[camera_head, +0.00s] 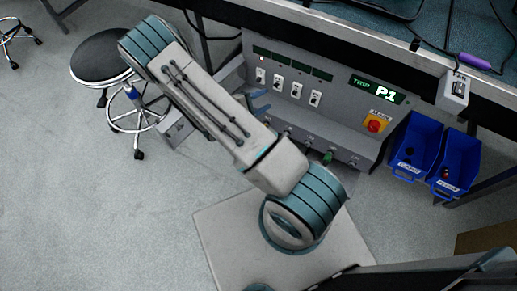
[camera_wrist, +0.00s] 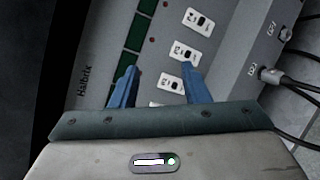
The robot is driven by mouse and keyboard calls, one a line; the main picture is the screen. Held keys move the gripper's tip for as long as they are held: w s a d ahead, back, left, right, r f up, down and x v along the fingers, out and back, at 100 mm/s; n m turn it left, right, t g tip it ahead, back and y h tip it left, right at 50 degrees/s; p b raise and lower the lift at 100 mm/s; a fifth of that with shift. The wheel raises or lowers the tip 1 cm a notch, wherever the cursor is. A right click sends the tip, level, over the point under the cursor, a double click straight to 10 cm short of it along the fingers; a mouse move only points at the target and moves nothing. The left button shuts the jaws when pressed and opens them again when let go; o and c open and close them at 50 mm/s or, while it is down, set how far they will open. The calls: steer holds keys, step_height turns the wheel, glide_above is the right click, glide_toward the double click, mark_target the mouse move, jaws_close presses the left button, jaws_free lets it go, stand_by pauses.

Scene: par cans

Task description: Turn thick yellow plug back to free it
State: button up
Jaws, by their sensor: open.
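No thick yellow plug can be made out in either view; my arm hides part of the panel's lower ledge. The grey panel box (camera_head: 343,108) has a row of sockets and plugs along that ledge, with a green plug (camera_head: 328,157) among them. In the wrist view, a grey plug with a dark cable (camera_wrist: 270,75) sits in the ledge at the right. My gripper (camera_wrist: 160,70) is open and empty, its blue fingers over the panel's switch face. In the head view the gripper (camera_head: 260,102) shows partly behind my arm.
A red knob on a yellow plate (camera_head: 376,122) is on the panel's right. Two blue bins (camera_head: 417,147) (camera_head: 453,165) hang beside it; small items lie inside. A bench edge (camera_head: 350,32) runs above. A round stool (camera_head: 103,57) stands left. Floor at lower left is clear.

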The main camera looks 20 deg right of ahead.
step_height(320, 180, down, 29)
steer(key=n+t+y+b, duration=0.5)
steer(key=n+t+b, duration=0.2)
steer(key=n+b, duration=0.1)
steer(key=shift+a+r+n+t+y+b, duration=0.2)
steer(key=shift+a+n+t+y+b, duration=0.15)
steer(key=shift+n, duration=0.35)
steer(key=shift+o, duration=0.8)
steer(key=shift+w+d, duration=0.25)
steer(key=shift+w, duration=0.1)
steer(key=shift+b+x, duration=0.3)
steer(key=shift+x, duration=2.2)
steer(key=shift+w+d+b, duration=0.3)
steer(key=shift+w+d, duration=0.05)
steer(key=shift+w, duration=0.2)
steer(key=shift+p, duration=0.4)
